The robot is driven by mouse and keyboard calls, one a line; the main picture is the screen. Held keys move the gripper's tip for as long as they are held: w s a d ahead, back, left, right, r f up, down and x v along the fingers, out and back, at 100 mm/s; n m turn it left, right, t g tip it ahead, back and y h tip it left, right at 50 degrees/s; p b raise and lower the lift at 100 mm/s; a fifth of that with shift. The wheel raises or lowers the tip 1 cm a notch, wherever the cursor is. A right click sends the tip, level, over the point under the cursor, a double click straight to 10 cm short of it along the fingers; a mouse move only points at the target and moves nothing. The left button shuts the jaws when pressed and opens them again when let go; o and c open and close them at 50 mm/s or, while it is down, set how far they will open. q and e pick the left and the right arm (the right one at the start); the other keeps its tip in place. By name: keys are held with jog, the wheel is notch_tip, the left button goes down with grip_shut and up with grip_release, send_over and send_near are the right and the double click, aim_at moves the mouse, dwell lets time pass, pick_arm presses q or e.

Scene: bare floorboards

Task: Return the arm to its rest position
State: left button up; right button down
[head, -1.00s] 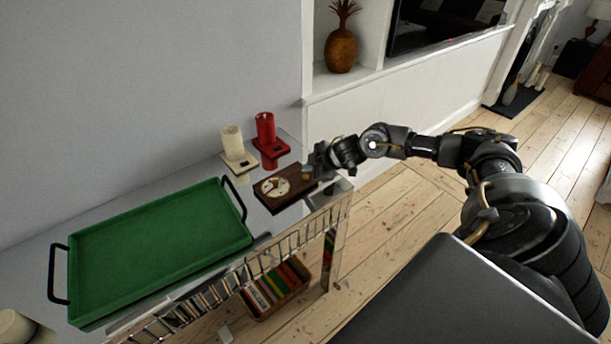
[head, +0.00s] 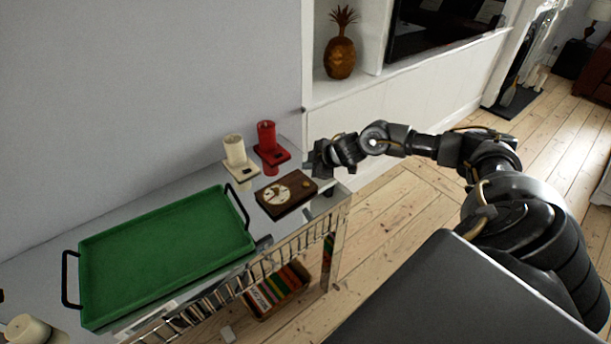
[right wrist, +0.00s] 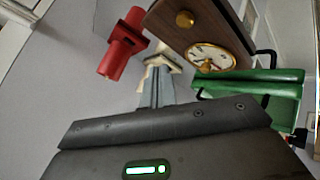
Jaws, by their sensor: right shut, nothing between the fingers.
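My right arm comes in from the right in the head view. Its gripper (head: 320,160) is over the far right end of the glass-topped table (head: 210,178), shut and empty. A brown wooden clock (head: 286,194) with a round pale dial lies just left of and below the gripper in the picture, apart from it. In the right wrist view the clock (right wrist: 190,32) shows at the top, with its dial and a brass knob. My left gripper is not in view.
A green tray (head: 165,255) with black handles fills much of the table. A crate of books (head: 275,290) sits below. Open floorboards (head: 400,190) lie to the right.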

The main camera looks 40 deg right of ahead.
jog(key=shift+a, duration=0.1)
dwell(0.3)
